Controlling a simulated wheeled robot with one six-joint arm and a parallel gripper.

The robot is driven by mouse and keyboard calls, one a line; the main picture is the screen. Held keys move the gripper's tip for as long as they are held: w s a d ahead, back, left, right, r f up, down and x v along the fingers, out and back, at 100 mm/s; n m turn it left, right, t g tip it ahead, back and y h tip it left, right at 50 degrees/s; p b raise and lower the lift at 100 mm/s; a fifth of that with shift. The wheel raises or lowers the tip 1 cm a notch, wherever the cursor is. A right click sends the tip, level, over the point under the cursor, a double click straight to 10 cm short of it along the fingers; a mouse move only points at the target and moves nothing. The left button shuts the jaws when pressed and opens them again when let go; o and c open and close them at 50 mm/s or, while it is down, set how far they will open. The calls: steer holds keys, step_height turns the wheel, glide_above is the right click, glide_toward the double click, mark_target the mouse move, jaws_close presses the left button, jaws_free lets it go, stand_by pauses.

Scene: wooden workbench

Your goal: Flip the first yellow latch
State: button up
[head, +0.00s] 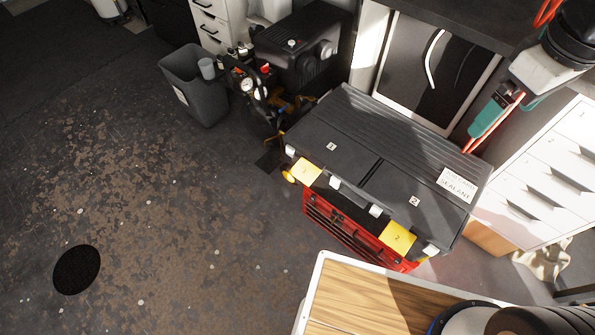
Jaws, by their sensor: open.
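Two yellow latches show on the front edge of a black-lidded toolbox (330,150) with a red front. One yellow latch (305,172) is at the left, and the other yellow latch (397,238) is at the right. Both carry small dark marks, too small to read surely. The lid looks closed. A black handle lies between the latches. My gripper is not in view, so its place relative to the latches cannot be told.
A wooden workbench (350,300) with a pale rim fills the bottom right. A grey bin (197,88) and a black machine (295,48) stand behind the toolbox. White drawers (545,170) stand at the right. The floor at the left is open, with a black round patch (77,270).

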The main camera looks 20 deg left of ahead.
steer(key=w+a+f+n, duration=0.7)
steer(key=w+a+f, duration=0.1)
steer(key=a, duration=0.3)
steer(key=n+g, duration=0.1)
steer(key=n, duration=1.5)
glide_toward(300, 177)
step_height(300, 177, down, 7)
steer(key=shift+a+r, duration=0.15)
steer(key=shift+r, duration=0.05)
steer(key=shift+f, duration=0.5)
steer(key=c, duration=1)
